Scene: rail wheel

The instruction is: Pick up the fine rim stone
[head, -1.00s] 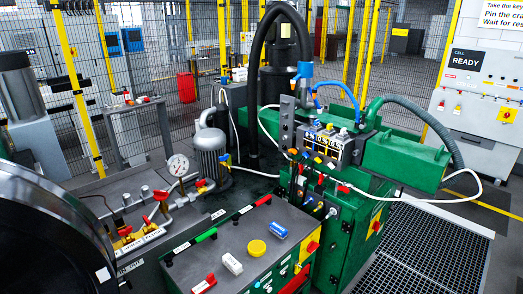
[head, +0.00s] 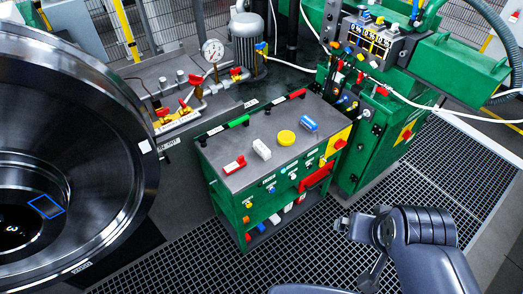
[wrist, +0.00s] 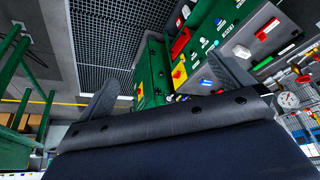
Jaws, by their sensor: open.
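Several small pieces lie on the grey top of a green tool cart (head: 238,170): a white block (head: 262,149), a blue block with white ends (head: 309,124), a yellow round piece (head: 285,137) and a red-and-white piece (head: 234,165). I cannot tell which is the fine rim stone; no label on them is readable. My gripper (wrist: 166,88) is open and empty in the wrist view, its two dark fingers wide apart. The white block also shows beyond the right finger in the wrist view (wrist: 242,52). My arm is at the lower right of the head view, apart from the cart.
A large dark steel wheel (head: 112,150) fills the left of the head view, near the cart. Behind are a gauge (head: 213,50), valves and a motor (head: 248,40). A green machine (head: 372,125) stands right of the cart. Floor grating (head: 180,262) before the cart is clear.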

